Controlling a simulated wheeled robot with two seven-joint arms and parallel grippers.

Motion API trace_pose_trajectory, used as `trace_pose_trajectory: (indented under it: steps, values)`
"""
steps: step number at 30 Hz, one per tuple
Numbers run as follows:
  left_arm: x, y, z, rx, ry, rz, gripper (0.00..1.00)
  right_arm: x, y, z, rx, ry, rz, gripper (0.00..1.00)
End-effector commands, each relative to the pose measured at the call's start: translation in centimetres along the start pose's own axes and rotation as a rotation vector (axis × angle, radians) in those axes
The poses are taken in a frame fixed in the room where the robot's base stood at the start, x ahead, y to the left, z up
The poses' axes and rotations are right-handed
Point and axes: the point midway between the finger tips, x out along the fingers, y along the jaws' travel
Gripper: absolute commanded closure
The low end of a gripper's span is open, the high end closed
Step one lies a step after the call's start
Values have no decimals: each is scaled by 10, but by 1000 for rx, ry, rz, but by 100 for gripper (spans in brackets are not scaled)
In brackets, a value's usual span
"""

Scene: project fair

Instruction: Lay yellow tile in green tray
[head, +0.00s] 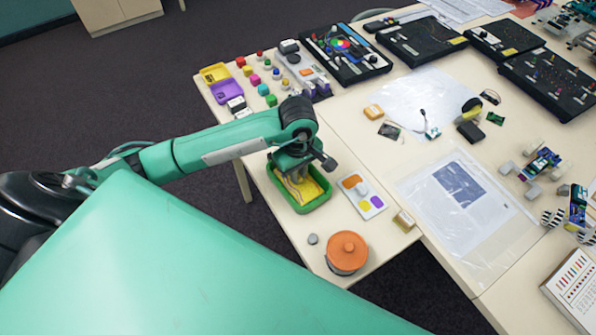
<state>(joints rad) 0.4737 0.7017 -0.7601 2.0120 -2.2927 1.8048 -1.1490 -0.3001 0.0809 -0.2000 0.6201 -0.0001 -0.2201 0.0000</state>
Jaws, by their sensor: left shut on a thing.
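The green tray (318,203) stands near the left edge of the table. A yellow tile (313,188) shows inside its rim, looking flat and low in the tray. My left gripper (296,183) points down into the tray and is shut on the tile. The gripper hides part of the tile and the tray's far side, so I cannot tell whether the tile touches the tray floor. My right gripper is not in view.
A white card with colored shapes (363,197) lies right of the tray. An orange-lidded pot (347,252) and a small grey disc (313,239) stand in front. Yellow (214,72) and purple (226,91) trays and several colored blocks lie behind.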

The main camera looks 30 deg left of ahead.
Motion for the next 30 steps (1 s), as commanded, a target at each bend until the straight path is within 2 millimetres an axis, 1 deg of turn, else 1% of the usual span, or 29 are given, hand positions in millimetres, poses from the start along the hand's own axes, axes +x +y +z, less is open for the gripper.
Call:
trace_pose_trajectory:
  steps: [12, 13, 16, 17, 22, 23, 25, 26, 30]
  values:
    - [6, 0, 0, 0, 0, 0, 100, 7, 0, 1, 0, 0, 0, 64]
    - [6, 0, 0, 0, 0, 0, 82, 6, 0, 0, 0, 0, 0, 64]
    - [6, 0, 0, 0, 0, 0, 63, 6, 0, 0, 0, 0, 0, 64]
    - [6, 0, 0, 0, 0, 0, 61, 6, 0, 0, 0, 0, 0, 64]
    - [6, 0, 0, 0, 0, 0, 61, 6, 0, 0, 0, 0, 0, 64]
    - [6, 0, 0, 0, 0, 0, 59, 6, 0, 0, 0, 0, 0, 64]
    - [6, 0, 0, 0, 0, 0, 45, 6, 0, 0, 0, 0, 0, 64]
    - [6, 0, 0, 0, 0, 0, 43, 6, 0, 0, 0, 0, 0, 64]
    - [6, 0, 0, 0, 0, 0, 43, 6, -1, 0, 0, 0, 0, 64]
